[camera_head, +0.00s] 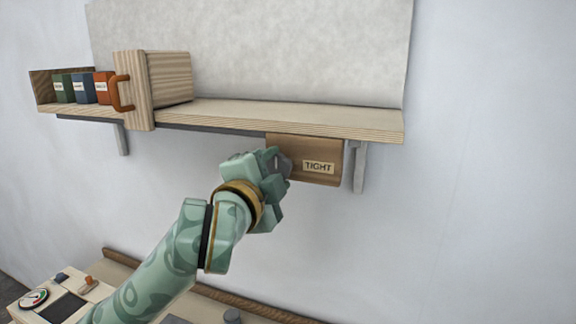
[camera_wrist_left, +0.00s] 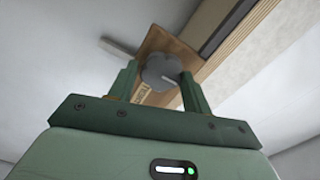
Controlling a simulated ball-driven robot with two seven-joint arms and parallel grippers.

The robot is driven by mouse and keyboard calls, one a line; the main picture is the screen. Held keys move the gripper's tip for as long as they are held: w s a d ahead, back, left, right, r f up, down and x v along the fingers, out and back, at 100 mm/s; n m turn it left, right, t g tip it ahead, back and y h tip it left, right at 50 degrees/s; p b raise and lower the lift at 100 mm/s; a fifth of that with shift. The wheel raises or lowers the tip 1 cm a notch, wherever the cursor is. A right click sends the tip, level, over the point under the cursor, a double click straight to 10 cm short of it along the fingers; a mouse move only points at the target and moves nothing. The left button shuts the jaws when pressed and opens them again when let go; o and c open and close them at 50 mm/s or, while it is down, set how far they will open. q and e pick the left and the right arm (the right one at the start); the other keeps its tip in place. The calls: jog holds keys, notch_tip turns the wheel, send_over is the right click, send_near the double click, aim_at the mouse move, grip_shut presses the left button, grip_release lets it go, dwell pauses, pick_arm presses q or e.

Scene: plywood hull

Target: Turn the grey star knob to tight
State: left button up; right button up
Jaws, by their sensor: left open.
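The grey star knob (camera_head: 284,164) sits on a brown wooden plate (camera_head: 325,153) under the shelf. A label reading TIGHT (camera_head: 318,167) is on the plate, right of the knob. My left gripper (camera_head: 276,170) is at the knob and hides part of it in the head view. In the left wrist view the knob (camera_wrist_left: 161,70) shows between the two green fingers of my open left gripper (camera_wrist_left: 160,82). I cannot tell whether the fingers touch it. My right gripper is not in view.
The plywood shelf (camera_head: 290,116) is just above my left gripper, with a grey bracket (camera_head: 359,168) right of the plate. Books (camera_head: 83,88) and a wooden block with an orange handle (camera_head: 135,90) stand on its left. A gauge panel (camera_head: 50,298) is below. The wall at right is clear.

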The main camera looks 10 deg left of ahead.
pick_arm(q)
jog(key=shift+w, duration=0.15)
jog(key=shift+s+a, duration=0.1)
jog(key=shift+s, duration=0.15)
jog(key=shift+c, duration=0.7)
jog(key=shift+r, duration=0.1)
jog(key=c, duration=0.5)
jog(key=shift+o, duration=0.2)
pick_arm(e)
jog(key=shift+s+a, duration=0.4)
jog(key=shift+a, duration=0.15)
